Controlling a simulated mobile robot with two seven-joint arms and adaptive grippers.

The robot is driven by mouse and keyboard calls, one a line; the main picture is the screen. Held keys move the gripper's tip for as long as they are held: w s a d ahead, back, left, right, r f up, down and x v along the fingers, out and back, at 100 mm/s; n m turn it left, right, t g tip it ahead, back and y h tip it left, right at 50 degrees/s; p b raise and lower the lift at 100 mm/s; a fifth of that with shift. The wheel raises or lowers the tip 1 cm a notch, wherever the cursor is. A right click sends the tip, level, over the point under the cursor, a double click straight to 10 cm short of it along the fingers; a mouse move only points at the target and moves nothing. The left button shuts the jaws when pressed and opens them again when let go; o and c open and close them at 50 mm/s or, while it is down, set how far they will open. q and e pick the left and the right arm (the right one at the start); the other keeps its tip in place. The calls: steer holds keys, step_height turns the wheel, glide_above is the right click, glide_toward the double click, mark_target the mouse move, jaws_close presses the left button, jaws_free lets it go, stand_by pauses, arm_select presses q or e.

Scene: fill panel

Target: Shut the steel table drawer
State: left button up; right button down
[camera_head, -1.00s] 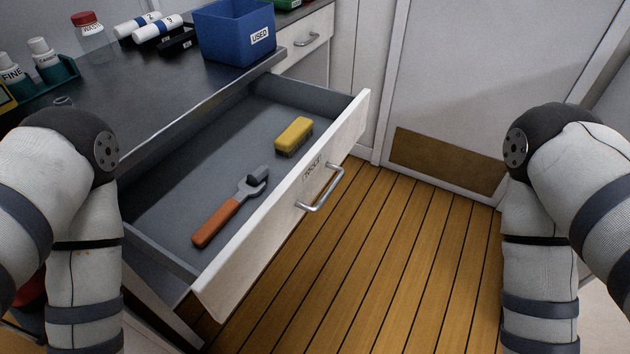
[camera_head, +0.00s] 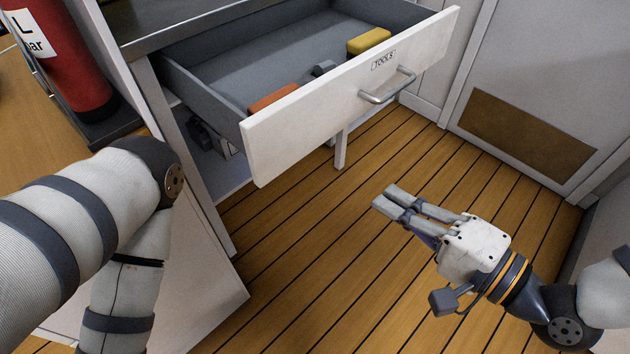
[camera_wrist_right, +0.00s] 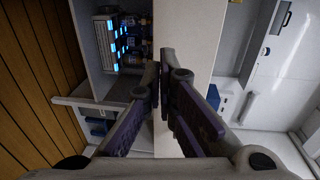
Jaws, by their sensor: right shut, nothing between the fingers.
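The steel table drawer (camera_head: 225,92) is pulled well out in the head view. Its white front (camera_head: 310,123) is labelled TOOLS and has a metal bar handle (camera_head: 388,87). Inside lie a yellow brush (camera_head: 369,41) and a tool with an orange handle (camera_head: 273,97), partly hidden by the front. My right gripper (camera_head: 388,198) is shut and empty, below the handle in the picture and apart from the drawer. The wrist view shows its fingers (camera_wrist_right: 165,85) together before a pale panel that I cannot identify for sure. My left gripper is out of view.
The grey tabletop (camera_head: 150,28) is above the drawer. A red cylinder (camera_head: 68,60) stands at the upper left. A pale door with a brown panel (camera_head: 528,137) is at the right. The wooden floor (camera_head: 300,250) in front of the drawer is clear.

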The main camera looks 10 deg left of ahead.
mark_target(307, 126)
steer(key=shift+t+y, duration=0.3)
steer(key=shift+y, duration=0.4)
steer(key=r+x, duration=0.1)
steer(key=x, duration=0.4)
steer(key=r+x, duration=0.1)
steer(key=x, duration=0.3)
steer(key=r+x, duration=0.1)
steer(key=x, duration=0.4)
steer(key=shift+w+a, duration=0.2)
steer(key=shift+w, duration=0.2)
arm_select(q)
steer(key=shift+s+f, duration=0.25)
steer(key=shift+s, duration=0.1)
